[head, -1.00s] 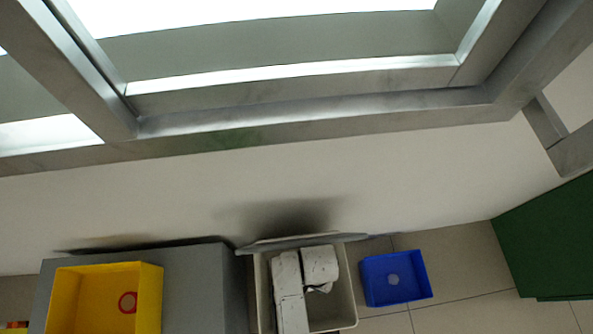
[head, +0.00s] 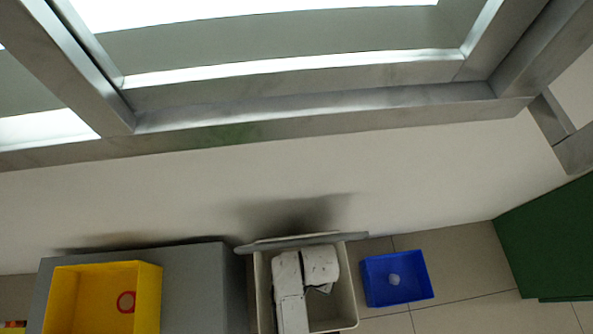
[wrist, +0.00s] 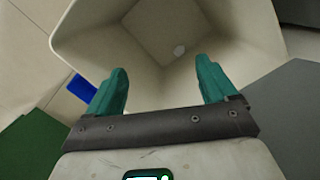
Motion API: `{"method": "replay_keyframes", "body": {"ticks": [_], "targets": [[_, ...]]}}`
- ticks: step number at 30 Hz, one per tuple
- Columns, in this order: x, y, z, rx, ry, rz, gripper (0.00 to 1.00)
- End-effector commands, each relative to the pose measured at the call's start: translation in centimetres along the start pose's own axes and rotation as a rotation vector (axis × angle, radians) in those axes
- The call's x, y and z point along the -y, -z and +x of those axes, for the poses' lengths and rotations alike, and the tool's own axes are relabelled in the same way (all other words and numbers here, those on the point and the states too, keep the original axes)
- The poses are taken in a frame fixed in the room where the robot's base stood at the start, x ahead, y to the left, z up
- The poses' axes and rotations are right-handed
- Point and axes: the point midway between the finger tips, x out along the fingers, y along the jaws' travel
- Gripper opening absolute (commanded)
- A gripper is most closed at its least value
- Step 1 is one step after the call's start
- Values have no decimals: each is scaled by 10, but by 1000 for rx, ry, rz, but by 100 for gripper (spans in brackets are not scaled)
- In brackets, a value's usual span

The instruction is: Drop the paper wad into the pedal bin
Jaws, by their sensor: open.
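The pedal bin (head: 347,292) is a cream, square-mouthed bin at the bottom middle of the head view, its grey lid (head: 300,241) raised against the wall side. My white arm covers much of its mouth. In the wrist view the bin (wrist: 108,33) fills the upper part. My gripper (wrist: 162,70) is open and empty over the bin's mouth, its teal fingers spread apart.
A blue tray (head: 375,296) with a pale spot in it lies on the floor right of the bin. A yellow box (head: 85,300) sits on a grey block (head: 200,290) at left. A green cabinet (head: 550,240) stands at right. A wall with windows runs behind.

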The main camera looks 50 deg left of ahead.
Motion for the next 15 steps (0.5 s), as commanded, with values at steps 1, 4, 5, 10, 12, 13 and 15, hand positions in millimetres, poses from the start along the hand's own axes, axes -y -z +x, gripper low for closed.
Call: {"method": "replay_keyframes", "body": {"ticks": [1, 4, 5, 10, 12, 13, 15], "targets": [[0, 0, -5, -1, 1, 0, 85], [0, 0, -18, -2, 1, 0, 85], [0, 0, -23, -3, 2, 1, 85], [0, 0, -51, -3, 2, 1, 85], [0, 0, -60, -2, 2, 2, 85], [0, 0, -63, -2, 1, 1, 85], [0, 0, -68, -1, 1, 0, 85]]}}
